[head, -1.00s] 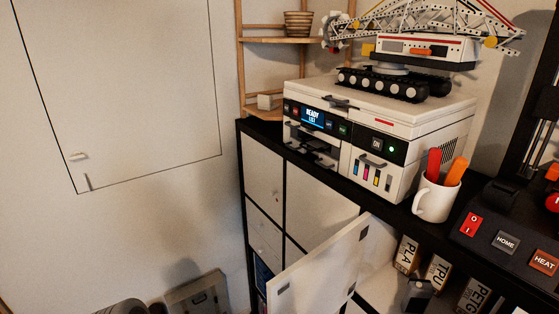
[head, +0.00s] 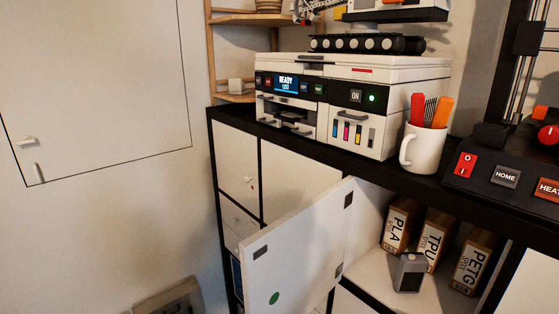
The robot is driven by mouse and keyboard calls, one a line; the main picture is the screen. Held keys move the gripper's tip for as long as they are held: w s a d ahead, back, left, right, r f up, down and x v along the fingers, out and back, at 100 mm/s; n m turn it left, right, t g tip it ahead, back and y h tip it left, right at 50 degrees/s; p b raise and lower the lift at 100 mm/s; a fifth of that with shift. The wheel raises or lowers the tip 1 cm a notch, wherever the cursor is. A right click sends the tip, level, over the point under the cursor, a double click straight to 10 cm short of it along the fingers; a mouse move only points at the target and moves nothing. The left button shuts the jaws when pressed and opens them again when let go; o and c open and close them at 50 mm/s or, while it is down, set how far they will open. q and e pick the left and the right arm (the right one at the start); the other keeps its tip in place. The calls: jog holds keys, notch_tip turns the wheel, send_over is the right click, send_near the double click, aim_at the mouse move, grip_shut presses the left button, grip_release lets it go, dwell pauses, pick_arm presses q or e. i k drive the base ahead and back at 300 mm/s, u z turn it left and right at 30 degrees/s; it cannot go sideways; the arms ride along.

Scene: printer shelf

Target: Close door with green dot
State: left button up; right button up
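The white cabinet door with a green dot (head: 298,245) stands open in the lower middle of the head view, swung out from the black-framed shelf unit. The green dot (head: 274,298) is near the door's lower left corner, and the bottom of the door is cut off by the frame. Dark square patches sit near its other visible corners. To its right, the open compartment shows several upright boxes, among them PLA (head: 397,225), TPU (head: 436,240) and PETG (head: 474,262). Neither of my grippers is in view.
A small grey device (head: 410,272) stands in front of the boxes inside the compartment. A printer (head: 350,95), a white mug (head: 424,147) and a control panel (head: 505,175) stand on the black top. Closed white doors (head: 237,160) lie left of the open one.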

aim_at(288, 267)
jog(key=k, duration=0.5)
jog(key=u, duration=1.9)
jog(key=i, duration=2.25)
jog(key=z, duration=4.05)
jog(key=i, duration=1)
